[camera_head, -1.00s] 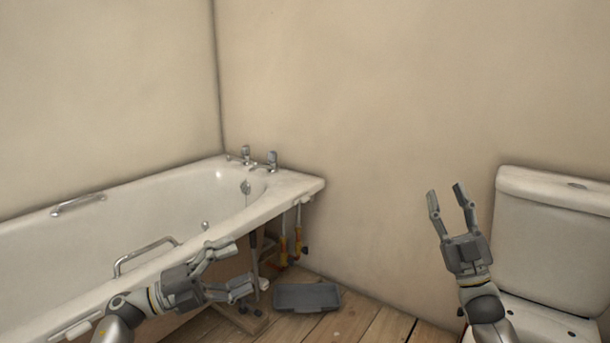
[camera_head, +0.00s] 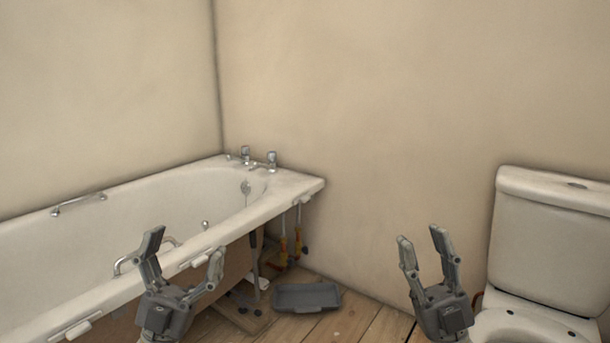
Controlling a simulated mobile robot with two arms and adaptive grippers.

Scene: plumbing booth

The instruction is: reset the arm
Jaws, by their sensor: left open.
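My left gripper (camera_head: 184,262) is in the lower left of the head view, pointing up with its two fingers spread. It is open and empty, in front of the bathtub's side. My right gripper (camera_head: 423,246) is in the lower right, pointing up and a little left. Its fingers are spread apart with nothing between them. It is in front of the wall and floor, left of the toilet.
A white bathtub (camera_head: 255,212) with chrome taps fills the left. A grey tray (camera_head: 307,297) lies on the wooden floor (camera_head: 375,325) below its end. Yellow-handled tools (camera_head: 284,250) hang under the tub's rim. A white toilet (camera_head: 548,240) stands at the right.

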